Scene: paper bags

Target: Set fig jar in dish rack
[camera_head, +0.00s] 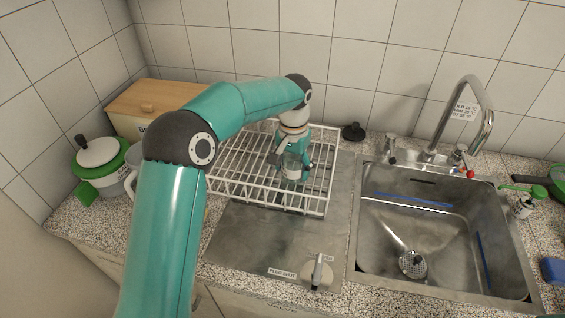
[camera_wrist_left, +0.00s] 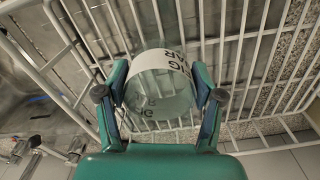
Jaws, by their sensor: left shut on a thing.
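The fig jar (camera_wrist_left: 160,92) is clear glass with a white label; part of the lettering "FIG JAR" shows in the left wrist view. My left gripper (camera_head: 291,165) is shut on it, one finger on each side. In the head view the jar (camera_head: 292,168) is partly covered by the gripper. It is over the right part of the white wire dish rack (camera_head: 250,193), within the rack's outline. I cannot tell whether the jar touches the rack's wires. The rack also shows behind the jar in the left wrist view (camera_wrist_left: 230,40). My right gripper is not in view.
The steel sink (camera_head: 440,235) with its tall tap (camera_head: 483,110) is right of the rack. A labelled plug (camera_head: 317,270) lies on the drainboard in front. A green pot (camera_head: 103,165) and a wooden-lidded bread box (camera_head: 150,98) stand at the left.

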